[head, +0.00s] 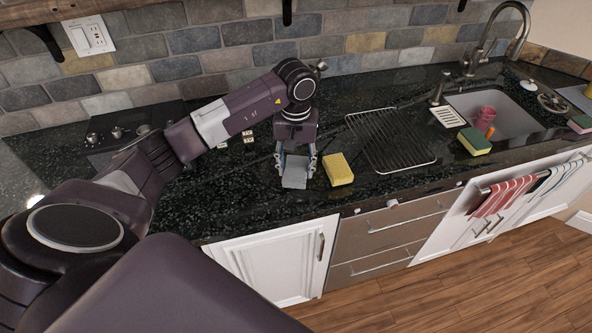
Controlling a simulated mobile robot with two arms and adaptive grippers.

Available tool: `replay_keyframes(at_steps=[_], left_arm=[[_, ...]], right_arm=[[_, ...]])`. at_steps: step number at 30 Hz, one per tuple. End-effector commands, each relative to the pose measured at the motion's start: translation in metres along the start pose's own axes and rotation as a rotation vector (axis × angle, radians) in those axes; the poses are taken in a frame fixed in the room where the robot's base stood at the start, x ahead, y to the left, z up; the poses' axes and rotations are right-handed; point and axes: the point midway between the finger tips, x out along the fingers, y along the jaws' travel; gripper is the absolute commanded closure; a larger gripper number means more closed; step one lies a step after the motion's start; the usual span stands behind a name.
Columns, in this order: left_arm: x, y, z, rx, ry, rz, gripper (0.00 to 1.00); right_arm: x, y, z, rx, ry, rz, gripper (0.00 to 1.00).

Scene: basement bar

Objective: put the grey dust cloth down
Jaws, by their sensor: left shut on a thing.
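The grey dust cloth (294,172) is a small light-grey piece near the front of the dark stone counter (245,205). My left gripper (296,165) points down and is shut on the cloth, with one finger on each side of it. The cloth is at or just above the counter top; I cannot tell whether it touches. My right gripper does not show.
A yellow sponge (338,169) lies just right of the gripper.

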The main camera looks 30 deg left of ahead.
Motion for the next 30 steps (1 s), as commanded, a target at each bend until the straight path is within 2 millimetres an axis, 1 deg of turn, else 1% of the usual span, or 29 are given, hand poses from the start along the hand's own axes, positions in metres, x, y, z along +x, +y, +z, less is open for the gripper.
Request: replay_keyframes(at_steps=[1,3,5,12,16,17,21,30], left_arm=[[0.006,0.001,0.001,0.0,-0.004,0.0,0.75],[0.017,0.001,0.001,0.0,-0.004,0.0,0.75],[0.023,0.0,0.001,0.0,-0.003,-0.001,0.75],[0.025,0.0,0.0,0.001,0.001,0.001,0.75],[0.029,0.0,0.0,0.001,0.001,0.0,0.75],[0.029,0.0,0.0,0.001,0.001,0.0,0.55],[0.028,0.0,0.0,0.001,0.0,0.0,0.39],[0.026,0.0,0.0,0.001,0.0,0.0,0.38]], right_arm=[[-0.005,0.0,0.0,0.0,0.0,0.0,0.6],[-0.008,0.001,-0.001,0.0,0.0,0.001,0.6],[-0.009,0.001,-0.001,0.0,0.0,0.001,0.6],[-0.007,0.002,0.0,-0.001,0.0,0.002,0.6],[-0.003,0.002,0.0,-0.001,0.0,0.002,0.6],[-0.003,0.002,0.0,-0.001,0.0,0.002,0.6],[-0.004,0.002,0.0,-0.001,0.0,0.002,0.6],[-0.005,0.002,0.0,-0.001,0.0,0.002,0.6]])
